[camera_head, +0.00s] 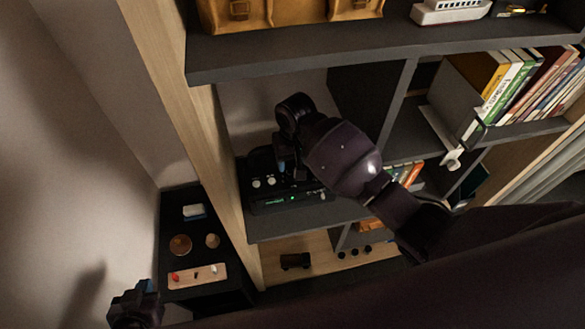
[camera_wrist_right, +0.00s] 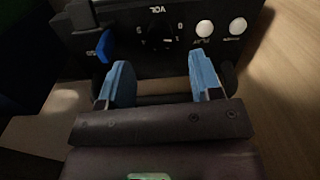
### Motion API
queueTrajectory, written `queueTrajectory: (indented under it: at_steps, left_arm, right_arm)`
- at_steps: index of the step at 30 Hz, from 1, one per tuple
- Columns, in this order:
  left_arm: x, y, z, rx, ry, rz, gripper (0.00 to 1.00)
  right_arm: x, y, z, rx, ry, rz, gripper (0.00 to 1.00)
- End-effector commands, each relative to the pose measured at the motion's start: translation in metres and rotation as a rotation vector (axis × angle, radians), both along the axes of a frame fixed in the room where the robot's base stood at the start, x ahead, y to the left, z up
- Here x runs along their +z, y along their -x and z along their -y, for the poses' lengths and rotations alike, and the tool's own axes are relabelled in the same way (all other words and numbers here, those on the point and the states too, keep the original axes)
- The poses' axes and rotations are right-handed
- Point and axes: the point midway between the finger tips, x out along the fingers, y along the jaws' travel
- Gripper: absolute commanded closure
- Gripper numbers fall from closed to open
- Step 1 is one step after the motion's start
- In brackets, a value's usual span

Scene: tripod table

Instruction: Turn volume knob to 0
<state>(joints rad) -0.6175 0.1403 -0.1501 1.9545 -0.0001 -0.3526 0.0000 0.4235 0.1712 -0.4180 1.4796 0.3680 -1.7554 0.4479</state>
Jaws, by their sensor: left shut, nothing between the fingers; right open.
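The black radio (camera_head: 262,207) stands on a dark shelf, with pale buttons and a small green light showing in the head view. In the right wrist view, the black volume knob (camera_wrist_right: 156,40) is on the panel under upside-down VOL lettering. My right gripper (camera_wrist_right: 160,80) is open, its blue-padded fingers pointing at the panel, with the knob ahead of the gap between them. I see no contact with the knob. In the head view, the right gripper (camera_head: 283,168) partly covers the radio. My left gripper (camera_head: 137,303) is shut and empty at the lower left, away from the radio.
A blue control (camera_wrist_right: 104,45) and two white buttons (camera_wrist_right: 221,27) flank the knob. A shelf board (camera_head: 290,56) lies above my right arm, and a wooden upright (camera_head: 215,160) stands left of the radio. A dark side table (camera_head: 175,215) holds small items.

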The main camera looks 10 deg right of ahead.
Motion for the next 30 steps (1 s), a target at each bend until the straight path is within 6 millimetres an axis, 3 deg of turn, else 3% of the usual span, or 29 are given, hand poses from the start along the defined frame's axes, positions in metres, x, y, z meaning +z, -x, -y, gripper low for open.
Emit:
queueTrajectory:
  at_steps: [6, 12, 24, 30]
  left_arm:
    - [0.000, 0.000, 0.000, 0.000, 0.000, 0.001, 1.00]
    - [0.001, -0.001, 0.000, 0.000, 0.000, 0.002, 1.00]
    - [0.001, -0.001, 0.000, 0.000, 0.000, 0.002, 1.00]
    - [0.001, -0.001, 0.000, 0.000, 0.000, 0.002, 1.00]
  right_arm:
    - [0.035, -0.001, 0.001, 0.001, 0.000, 0.002, 0.41]
    - [0.049, 0.000, 0.002, 0.000, 0.000, 0.000, 0.41]
    - [0.050, 0.001, 0.001, 0.000, -0.002, -0.004, 0.41]
    - [0.048, 0.008, -0.019, -0.017, -0.055, -0.018, 0.41]
